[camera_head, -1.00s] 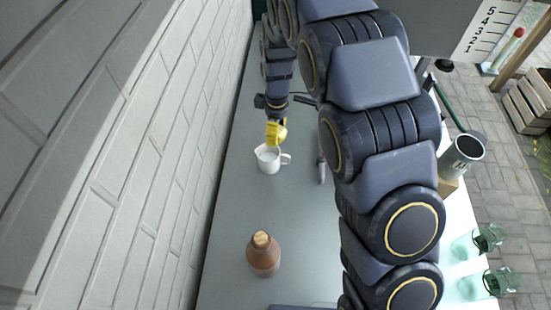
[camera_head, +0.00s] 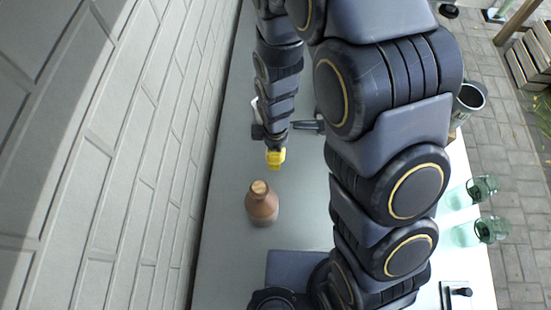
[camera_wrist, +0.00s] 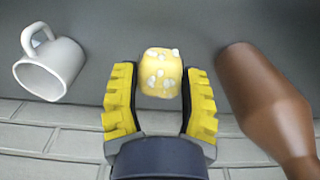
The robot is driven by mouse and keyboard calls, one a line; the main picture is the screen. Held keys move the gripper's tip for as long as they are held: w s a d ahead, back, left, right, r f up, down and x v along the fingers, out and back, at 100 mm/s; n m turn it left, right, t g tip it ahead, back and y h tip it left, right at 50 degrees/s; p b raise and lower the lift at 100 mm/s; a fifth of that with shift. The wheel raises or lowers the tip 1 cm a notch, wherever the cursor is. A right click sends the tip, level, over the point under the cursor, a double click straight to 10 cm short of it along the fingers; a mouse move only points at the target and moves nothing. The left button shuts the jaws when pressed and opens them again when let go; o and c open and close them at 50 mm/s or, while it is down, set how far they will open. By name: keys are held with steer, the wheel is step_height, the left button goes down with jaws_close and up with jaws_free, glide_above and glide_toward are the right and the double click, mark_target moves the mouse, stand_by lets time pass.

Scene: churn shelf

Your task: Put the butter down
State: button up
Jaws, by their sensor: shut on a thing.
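The butter (camera_wrist: 160,72) is a pale yellow block with white flecks. In the wrist view it sits between the fingertips of my gripper (camera_wrist: 160,78), which is shut on it. In the head view my gripper (camera_head: 275,158) shows as a small yellow end over the grey surface (camera_head: 225,240), just beyond the brown bottle. There I cannot tell the butter from the yellow fingers. I cannot tell whether the butter touches the surface.
A white mug (camera_wrist: 50,65) is to the left. A brick wall (camera_head: 120,180) borders the surface. Green glasses (camera_head: 482,188) stand at the right.

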steer(key=shift+f, duration=2.6)
steer(key=shift+f, duration=0.1)
steer(key=o, duration=1)
